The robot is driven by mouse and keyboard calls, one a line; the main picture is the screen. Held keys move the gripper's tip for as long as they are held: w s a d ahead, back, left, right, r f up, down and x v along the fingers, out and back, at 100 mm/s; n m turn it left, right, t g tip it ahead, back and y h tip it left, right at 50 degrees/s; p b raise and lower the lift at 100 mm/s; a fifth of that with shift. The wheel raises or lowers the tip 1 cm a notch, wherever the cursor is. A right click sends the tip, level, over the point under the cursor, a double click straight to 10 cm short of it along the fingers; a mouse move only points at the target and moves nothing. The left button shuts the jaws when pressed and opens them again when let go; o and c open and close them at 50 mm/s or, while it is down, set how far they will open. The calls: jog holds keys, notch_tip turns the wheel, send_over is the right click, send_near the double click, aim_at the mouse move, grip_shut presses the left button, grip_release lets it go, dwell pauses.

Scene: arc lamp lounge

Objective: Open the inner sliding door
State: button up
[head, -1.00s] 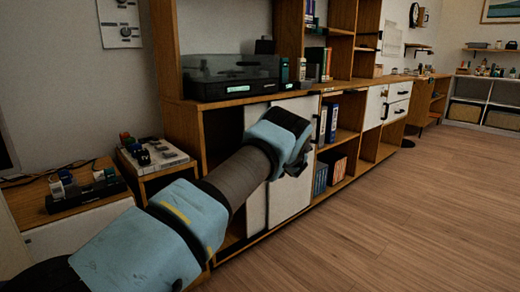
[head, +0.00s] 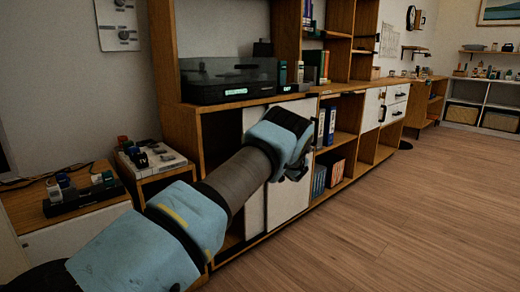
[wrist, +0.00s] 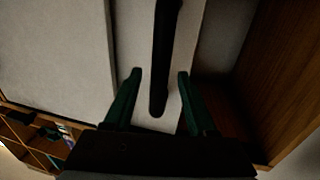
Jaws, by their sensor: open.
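The inner sliding door (head: 254,212) is a pale panel in the low wooden cabinet, partly hidden behind my arm in the head view. In the wrist view the inner door (wrist: 200,30) carries a long black bar handle (wrist: 162,60). My gripper (wrist: 159,76) is open, with one green finger on each side of the handle's end. I cannot tell whether either finger touches it. The outer door (wrist: 55,50) overlaps beside it; in the head view it shows as a pale panel (head: 292,203). My gripper (head: 300,172) is mostly hidden there behind my wrist.
An open wooden compartment (wrist: 285,75) lies beside the inner door. A turntable (head: 228,80) stands on the cabinet top. Shelves with blue binders (head: 326,125) are right of the doors. A small side table (head: 160,172) stands at left. The wood floor (head: 400,220) at right is clear.

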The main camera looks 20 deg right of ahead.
jog(key=p+v, duration=0.1)
jog(key=v, duration=0.8)
jog(key=shift+s, duration=0.25)
jog(key=shift+d, duration=0.1)
jog(key=w+a+r+m+g+h, duration=0.1)
jog(key=w+a+r+g+h, duration=0.2)
jog(key=a, duration=0.5)
jog(key=s+a+r+m+g+h, duration=0.2)
jog(key=s+a+g, duration=0.15)
jog(key=a, duration=0.65)
jog(key=s+a+g, duration=0.3)
jog(key=s+a, duration=0.4)
jog(key=s, duration=0.4)
jog(key=s+a+f+g, duration=0.1)
jog(key=s+a+g, duration=0.2)
jog(key=s+a, duration=0.55)
jog(key=s+a+g, duration=0.3)
jog(key=s+a, duration=0.2)
jog(key=s, duration=0.8)
notch_tip(320, 180, up, 29)
jog(key=s+m+p, duration=0.1)
jog(key=p, duration=2.8)
jog(key=shift+r+p, duration=0.2)
jog(key=shift+p, duration=0.2)
